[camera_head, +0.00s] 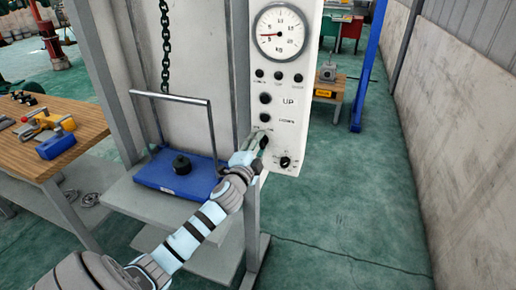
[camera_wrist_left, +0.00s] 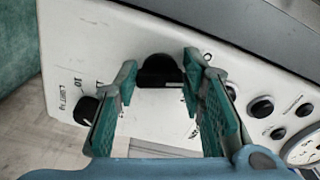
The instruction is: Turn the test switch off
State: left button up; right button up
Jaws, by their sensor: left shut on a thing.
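The test switch, a black knob (camera_wrist_left: 158,70) on the white control panel (camera_head: 280,100), sits between the two fingertips of my left gripper (camera_wrist_left: 158,75). The fingers close on its sides. In the head view my left gripper (camera_head: 257,143) reaches the lower left of the panel and partly hides the knob. Small marks above the knob are too small to read. My right gripper is not in view.
A limit knob (camera_head: 285,162) is at the panel's lower right. Push buttons (camera_head: 265,98) and a round gauge (camera_head: 281,33) are above. A blue tray (camera_head: 180,172) with a grey handle stands left, by a hanging chain (camera_head: 165,45). A wooden workbench (camera_head: 55,140) is further left.

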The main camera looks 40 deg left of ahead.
pick_arm(q)
jog(key=shift+f+n+b, duration=0.15)
jog(key=shift+n+b, duration=0.15)
jog(key=shift+n, duration=0.7)
jog(key=o, duration=1.1)
jog(key=shift+o, duration=0.2)
jog(key=shift+s, duration=0.1)
jog(key=v, duration=1.2)
